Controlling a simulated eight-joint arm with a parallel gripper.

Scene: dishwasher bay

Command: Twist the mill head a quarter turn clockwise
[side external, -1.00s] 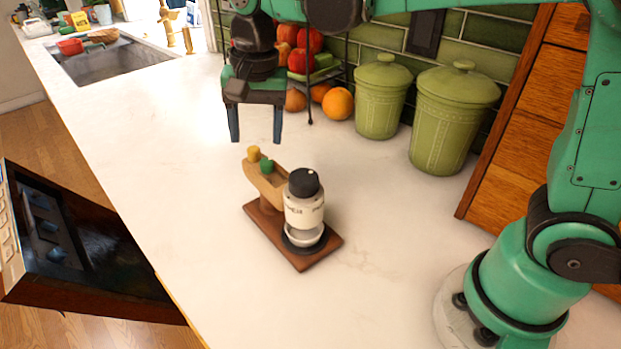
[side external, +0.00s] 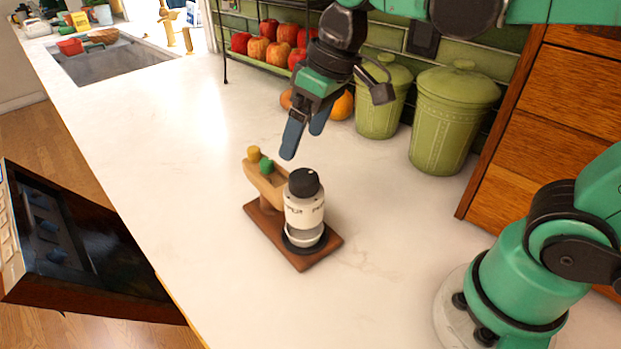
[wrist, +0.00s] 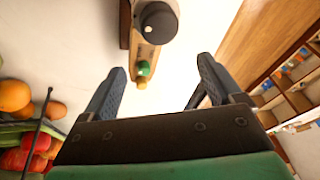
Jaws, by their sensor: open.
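The mill (side external: 304,215) stands upright on a brown wooden base (side external: 301,262) on the counter. It has a white lettered body and a black head (side external: 304,182) with a pale dot on top. A wooden arm (side external: 266,183) with a yellow and a green knob is beside it on the base. My gripper (side external: 301,148) is open and empty, tilted, above and behind the mill, apart from it. In the wrist view the black head (wrist: 158,22) is at the top, beyond the open fingers (wrist: 160,88), with the two knobs between the fingers and the mill.
Two green lidded canisters (side external: 455,120) and a fruit rack (side external: 270,50) stand along the tiled wall. A wooden drawer cabinet (side external: 550,130) is at right. A sink (side external: 115,60) is far left. The counter around the mill is clear.

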